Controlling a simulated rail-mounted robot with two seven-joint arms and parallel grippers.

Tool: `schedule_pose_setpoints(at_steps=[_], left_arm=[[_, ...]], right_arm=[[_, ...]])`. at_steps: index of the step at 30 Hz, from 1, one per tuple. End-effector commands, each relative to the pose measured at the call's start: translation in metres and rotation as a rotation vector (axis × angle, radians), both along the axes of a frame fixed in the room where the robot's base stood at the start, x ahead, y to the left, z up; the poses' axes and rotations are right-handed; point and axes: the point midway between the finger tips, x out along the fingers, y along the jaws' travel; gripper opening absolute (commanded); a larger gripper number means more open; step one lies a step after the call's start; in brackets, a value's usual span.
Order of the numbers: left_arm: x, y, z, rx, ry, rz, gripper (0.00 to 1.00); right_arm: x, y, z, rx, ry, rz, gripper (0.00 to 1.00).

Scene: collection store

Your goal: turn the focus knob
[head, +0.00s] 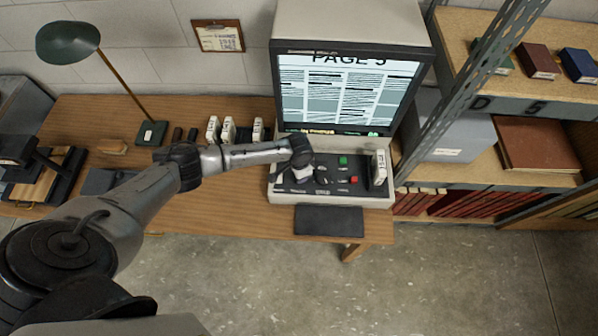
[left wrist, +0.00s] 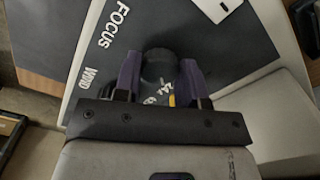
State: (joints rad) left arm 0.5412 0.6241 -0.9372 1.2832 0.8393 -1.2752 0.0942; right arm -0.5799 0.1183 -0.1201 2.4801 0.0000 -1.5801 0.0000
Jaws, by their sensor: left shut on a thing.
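The microfilm reader (head: 330,198) stands at the right end of the wooden desk. Its sloped dark control panel shows the words FOCUS and WIND in the left wrist view. My left gripper (head: 301,172) reaches down onto the left part of this panel. In the left wrist view my left gripper (left wrist: 158,82) has its two fingers on either side of the round black focus knob (left wrist: 158,64), shut on it. A small yellow mark shows between the fingers. In the head view the knob is hidden by the gripper. My right gripper is not in view.
The lit screen (head: 345,95) reads PAGE 5. A green button (head: 343,160), a red button (head: 354,180) and a white box (head: 379,167) sit right of my gripper. Small white boxes (head: 228,130) stand behind my forearm. A metal shelf (head: 470,75) rises at the right.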

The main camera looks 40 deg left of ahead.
Motion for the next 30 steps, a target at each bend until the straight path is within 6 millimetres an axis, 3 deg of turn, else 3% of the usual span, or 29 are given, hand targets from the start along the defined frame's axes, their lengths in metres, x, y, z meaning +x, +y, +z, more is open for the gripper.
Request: schedule_pose_setpoints(at_steps=[9, 10, 18, 26, 30], left_arm=[[0.001, -0.001, 0.001, -0.002, -0.001, -0.001, 0.14], [0.001, -0.001, 0.001, -0.002, -0.001, -0.001, 0.39], [0.0, 0.0, 0.0, 0.0, -0.001, 0.0, 0.63], [0.0, 0.0, 0.002, 0.0, -0.001, 0.0, 0.63], [0.001, 0.0, 0.016, -0.001, -0.002, 0.0, 0.63]], right_arm=[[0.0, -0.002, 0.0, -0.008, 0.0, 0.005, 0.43], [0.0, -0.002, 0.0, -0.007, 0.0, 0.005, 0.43], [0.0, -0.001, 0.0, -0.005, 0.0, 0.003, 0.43], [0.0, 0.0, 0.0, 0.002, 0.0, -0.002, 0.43], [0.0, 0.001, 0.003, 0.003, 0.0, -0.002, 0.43]])
